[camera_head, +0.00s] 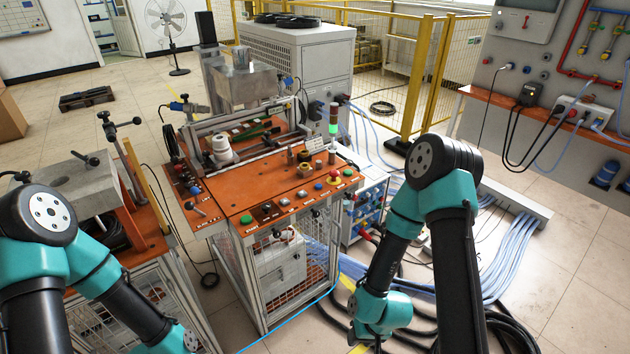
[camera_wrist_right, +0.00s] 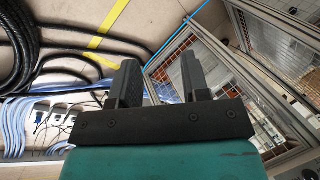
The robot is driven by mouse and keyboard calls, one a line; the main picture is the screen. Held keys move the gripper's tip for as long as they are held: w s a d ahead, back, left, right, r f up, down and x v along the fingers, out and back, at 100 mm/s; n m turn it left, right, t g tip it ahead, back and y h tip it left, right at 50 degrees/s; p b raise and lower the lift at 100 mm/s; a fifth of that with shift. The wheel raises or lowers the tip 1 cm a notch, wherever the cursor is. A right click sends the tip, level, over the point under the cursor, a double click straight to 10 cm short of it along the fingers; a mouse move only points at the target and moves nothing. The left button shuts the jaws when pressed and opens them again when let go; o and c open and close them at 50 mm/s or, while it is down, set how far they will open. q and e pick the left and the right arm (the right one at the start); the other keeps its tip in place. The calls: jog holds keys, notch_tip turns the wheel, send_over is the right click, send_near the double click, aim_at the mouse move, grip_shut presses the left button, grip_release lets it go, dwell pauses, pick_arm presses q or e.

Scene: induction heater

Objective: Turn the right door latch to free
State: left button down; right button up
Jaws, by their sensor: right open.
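The heater's workbench (camera_head: 300,198) has an orange top, and below it a metal-framed cabinet with mesh doors (camera_head: 318,262). I cannot make out the right door latch in either view. In the right wrist view a mesh door panel (camera_wrist_right: 285,45) and its metal frame lie beyond the fingers on the right. My right gripper (camera_wrist_right: 158,82) is open and empty, its two dark fingers apart. In the head view my right arm reaches down to the right of the cabinet, with its wrist low. My left arm comes in at lower left; its gripper is out of sight.
Black hoses (camera_wrist_right: 25,45) and blue cables (camera_head: 500,262) lie on the floor right of the cabinet. A second bench with a grey block (camera_head: 75,188) stands at left. A grey wall panel with outlets (camera_head: 540,75) stands at right. Tiled floor is bare at lower right.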

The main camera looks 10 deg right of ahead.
dwell(0.3)
jog(key=shift+o, duration=0.6)
jog(key=shift+w, duration=0.1)
jog(key=o, duration=0.4)
jog(key=w+d+t, duration=0.1)
jog(key=w, duration=0.3)
jog(key=w+d+f+t, duration=0.1)
jog(key=w+t, duration=0.1)
jog(key=w, duration=0.3)
jog(key=w+d+f+n+t, duration=0.1)
jog(key=w+d, duration=0.1)
jog(key=w, duration=0.2)
jog(key=shift+w+t, duration=0.4)
jog(key=shift+c, duration=0.2)
jog(key=w+d+r+n+t+y, duration=0.1)
jog(key=w+d+r+n+t, duration=0.1)
jog(key=w+d+r+t, duration=0.3)
jog(key=w+d+r+n+t+y, duration=0.2)
jog(key=w+d+t, duration=0.4)
jog(key=w+d, duration=0.5)
jog(key=w+r+n, duration=0.1)
jog(key=w+r, duration=0.1)
jog(key=w, duration=0.5)
jog(key=shift+r, duration=0.35)
jog(key=shift+a, duration=0.1)
jog(key=x, duration=1.7)
jog(key=shift+w+a, duration=0.1)
jog(key=shift+a, duration=0.1)
